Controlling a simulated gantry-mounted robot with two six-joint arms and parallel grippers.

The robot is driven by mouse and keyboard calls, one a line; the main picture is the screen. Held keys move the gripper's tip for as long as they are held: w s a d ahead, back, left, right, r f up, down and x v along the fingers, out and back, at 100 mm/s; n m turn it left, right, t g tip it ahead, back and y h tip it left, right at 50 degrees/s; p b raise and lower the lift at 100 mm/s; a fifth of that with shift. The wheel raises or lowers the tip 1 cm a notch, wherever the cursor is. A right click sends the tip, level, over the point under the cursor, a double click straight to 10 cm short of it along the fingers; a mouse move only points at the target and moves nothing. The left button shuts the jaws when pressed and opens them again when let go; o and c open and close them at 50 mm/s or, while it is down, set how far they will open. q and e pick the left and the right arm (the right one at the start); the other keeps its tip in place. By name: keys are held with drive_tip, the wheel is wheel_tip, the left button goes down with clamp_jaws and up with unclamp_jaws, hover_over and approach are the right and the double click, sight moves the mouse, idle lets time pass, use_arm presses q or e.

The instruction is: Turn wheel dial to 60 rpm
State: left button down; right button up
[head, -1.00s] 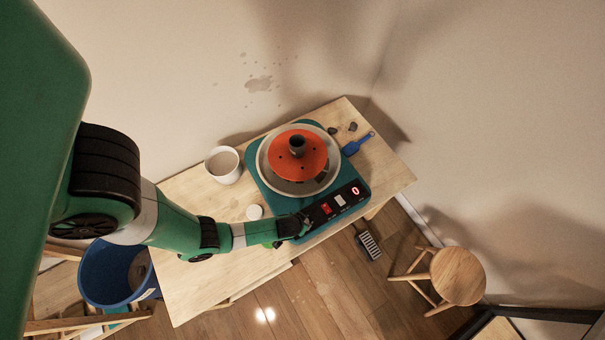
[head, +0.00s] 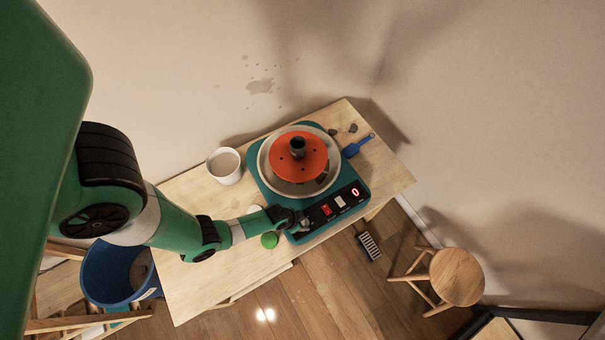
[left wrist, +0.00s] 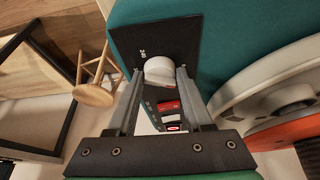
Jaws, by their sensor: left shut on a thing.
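The pottery wheel (head: 258,190) has a teal base, a pale splash pan and an orange wheel head (head: 315,160). Its black control panel (head: 318,213) carries a red switch (head: 326,209), a white switch and a display (head: 355,191) that reads a red 0. My left gripper (head: 302,223) is at the panel's left end. In the left wrist view, the pale round dial (left wrist: 159,70) sits between the fingertips of my left gripper (left wrist: 160,78), which is shut on it. The dial's pointer setting cannot be read. My right gripper is not in view.
A white cup (head: 224,167) stands left of the wheel. A green round thing (head: 269,240) lies just below my left wrist, and a white round thing is mostly hidden behind it. A blue tool (head: 357,146) lies right of the wheel. A stool (head: 457,276) and pedal (head: 368,246) are on the floor.

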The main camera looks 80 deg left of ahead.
use_arm(q)
drive_tip(key=m, duration=0.1)
drive_tip(key=m+h, duration=0.1)
drive_tip(key=shift+a+m+b, duration=0.2)
drive_tip(key=shift+m+b, duration=0.1)
drive_tip(key=shift+b, duration=0.1)
drive_tip(key=shift+a+m+h+b, duration=0.1)
drive_tip(key=shift+m+h+b, duration=0.85)
drive_tip(key=shift+m, duration=1.25)
drive_tip(key=shift+c, duration=1.6)
unclamp_jaws()
